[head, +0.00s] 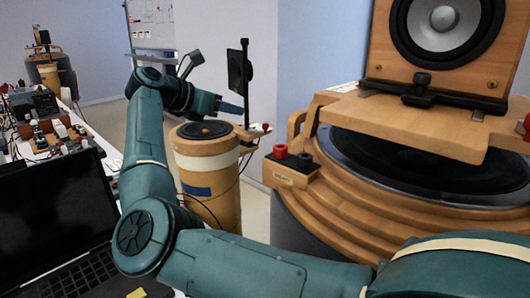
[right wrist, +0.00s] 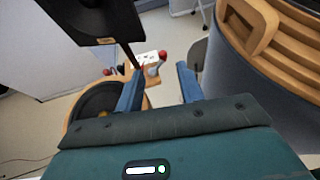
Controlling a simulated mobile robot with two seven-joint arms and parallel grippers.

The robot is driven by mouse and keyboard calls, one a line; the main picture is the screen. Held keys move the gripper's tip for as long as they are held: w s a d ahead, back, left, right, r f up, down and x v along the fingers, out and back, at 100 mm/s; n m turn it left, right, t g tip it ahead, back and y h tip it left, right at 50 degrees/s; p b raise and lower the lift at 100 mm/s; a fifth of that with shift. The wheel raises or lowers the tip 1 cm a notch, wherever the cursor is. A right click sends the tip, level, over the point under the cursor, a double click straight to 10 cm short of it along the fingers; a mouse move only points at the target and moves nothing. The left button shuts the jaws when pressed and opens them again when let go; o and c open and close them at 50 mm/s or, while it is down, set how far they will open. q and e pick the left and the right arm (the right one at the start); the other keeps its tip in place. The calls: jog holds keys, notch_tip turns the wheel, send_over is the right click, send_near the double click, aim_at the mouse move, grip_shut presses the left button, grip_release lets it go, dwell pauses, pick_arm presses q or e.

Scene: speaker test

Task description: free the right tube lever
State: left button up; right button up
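The cardboard tube speaker (head: 226,205) stands left of the large wooden speaker, with a dark cone on top. A small wooden bracket with a red knob (head: 266,126) sticks out on its right side. In the right wrist view, a red knob (right wrist: 163,55) and a small grey metal lever (right wrist: 152,70) sit on this bracket, seen between the fingers. My right gripper (head: 234,109) is over the tube's top, beside the black post; its blue fingers are apart and empty in the wrist view (right wrist: 158,70). Contact with the lever cannot be told. My left gripper is not in view.
A black post carries a small dark panel (head: 237,70) close to my right gripper. The large wooden speaker (head: 345,205) fills the right, with red and black terminals (head: 293,155). A laptop (head: 50,220) and a cluttered bench lie at the left.

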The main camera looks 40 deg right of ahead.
aim_at(263, 124)
jog(key=x, duration=0.4)
jog(key=f+x, duration=0.1)
jog(key=x, duration=0.4)
jog(key=f+x, duration=0.1)
jog(key=x, duration=0.4)
jog(key=shift+a, duration=0.4)
jog(key=shift+c, duration=0.6)
jog(key=shift+r, duration=0.1)
grip_shut()
